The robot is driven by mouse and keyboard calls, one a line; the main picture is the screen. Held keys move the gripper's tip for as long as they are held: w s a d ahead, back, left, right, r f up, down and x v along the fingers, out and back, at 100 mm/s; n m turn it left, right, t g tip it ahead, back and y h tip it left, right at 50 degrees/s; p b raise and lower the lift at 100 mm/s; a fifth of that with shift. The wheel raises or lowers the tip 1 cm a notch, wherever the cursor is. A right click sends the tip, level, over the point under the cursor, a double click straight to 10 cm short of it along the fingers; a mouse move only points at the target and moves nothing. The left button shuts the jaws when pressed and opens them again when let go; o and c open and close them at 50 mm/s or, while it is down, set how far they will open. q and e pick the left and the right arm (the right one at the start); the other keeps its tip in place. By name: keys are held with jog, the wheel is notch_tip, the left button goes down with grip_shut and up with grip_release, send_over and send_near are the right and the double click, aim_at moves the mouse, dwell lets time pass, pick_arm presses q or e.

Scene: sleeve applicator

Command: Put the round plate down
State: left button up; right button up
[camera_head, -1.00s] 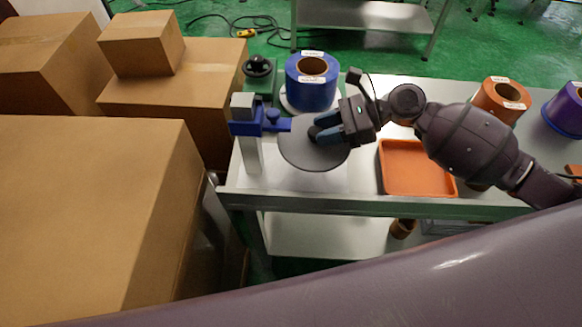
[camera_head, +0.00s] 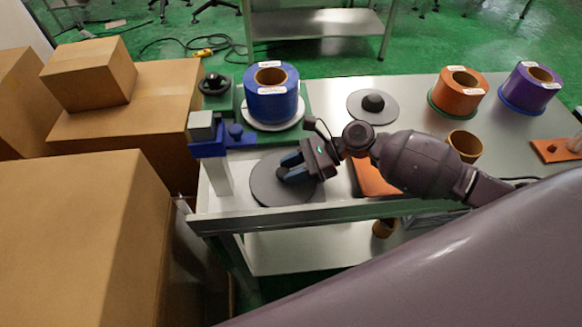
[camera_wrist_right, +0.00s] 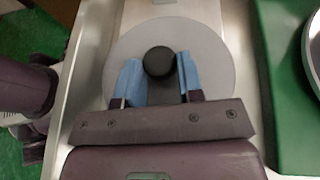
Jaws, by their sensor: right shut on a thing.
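The round plate is a flat grey disc (camera_head: 272,192) with a dark knob at its middle. It is over the near left part of the metal table, right of the post with the blue arm. My right gripper (camera_head: 291,167) is shut on the knob. In the right wrist view the plate (camera_wrist_right: 216,74) lies flat beyond the blue fingers (camera_wrist_right: 160,80), with the black knob (camera_wrist_right: 158,60) between them. Whether the plate touches the tabletop or hangs just above it, I cannot tell. My left gripper is out of view.
The post with the blue arm (camera_head: 218,172) stands close left of the plate. A blue roll (camera_head: 271,104) is behind it. A second grey disc with a knob (camera_head: 357,107), an orange roll (camera_head: 460,98) and a purple roll (camera_head: 530,92) stand farther right. An orange tray (camera_head: 368,182) is partly behind my arm.

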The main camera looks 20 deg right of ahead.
jog(key=shift+r, duration=0.15)
jog(key=o, duration=1)
jog(key=shift+d, duration=0.15)
jog(key=v, duration=1.1)
jog(key=shift+s+d+r+p, duration=0.1)
jog(key=shift+s+d+p, duration=0.05)
jog(key=shift+d+p, duration=0.2)
